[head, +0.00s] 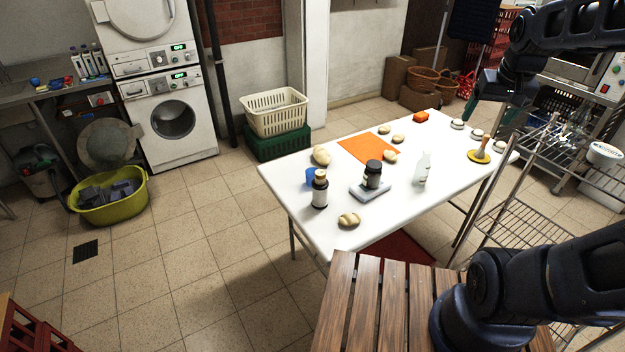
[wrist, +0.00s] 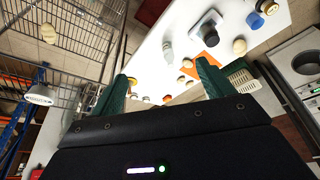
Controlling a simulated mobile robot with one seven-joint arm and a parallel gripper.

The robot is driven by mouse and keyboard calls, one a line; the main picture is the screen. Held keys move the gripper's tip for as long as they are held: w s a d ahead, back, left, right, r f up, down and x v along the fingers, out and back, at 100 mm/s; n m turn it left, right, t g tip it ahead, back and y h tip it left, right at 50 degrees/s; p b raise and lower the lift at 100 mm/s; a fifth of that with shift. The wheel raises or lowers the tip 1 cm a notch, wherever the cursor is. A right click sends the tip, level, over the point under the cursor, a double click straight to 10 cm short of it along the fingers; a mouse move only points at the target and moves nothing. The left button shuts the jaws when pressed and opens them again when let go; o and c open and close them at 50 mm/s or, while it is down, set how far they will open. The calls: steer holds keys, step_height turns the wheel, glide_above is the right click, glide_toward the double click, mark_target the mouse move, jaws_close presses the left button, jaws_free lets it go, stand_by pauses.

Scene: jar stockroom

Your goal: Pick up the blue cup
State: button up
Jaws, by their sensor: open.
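The small blue cup (head: 310,177) stands on the white table near its left end. In the wrist view the blue cup (wrist: 255,20) shows at the upper right, beside that bottle. My gripper (head: 489,104) is raised above the right end of the table, far from the cup. Its green fingers (wrist: 163,86) are spread apart with nothing between them.
The table (head: 290,197) also holds a dark jar (head: 373,174) on a grey scale-like base, a clear bottle (head: 423,168), an orange mat (head: 362,149) and several pale stone-like lumps. A wire rack (head: 515,205) stands at the right.

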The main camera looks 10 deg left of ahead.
steer(key=w+a+f+n+g, duration=0.15)
steer(key=w+a+f, duration=0.35)
steer(key=w+a, duration=0.55)
steer(key=w+a+f+n+g, duration=0.15)
steer(key=w+a+f, duration=0.35)
steer(key=w+a, duration=0.6)
steer(key=n, duration=0.3)
glide_toward(312, 177)
steer(key=w+f, duration=0.1)
steer(key=w, duration=0.2)
steer(key=shift+g, duration=0.4)
steer(key=f, duration=0.7)
steer(key=a+f, duration=0.1)
steer(key=f, duration=0.2)
steer(key=shift+w+f, duration=0.35)
steer(key=shift+d, duration=0.1)
steer(key=c, duration=1)
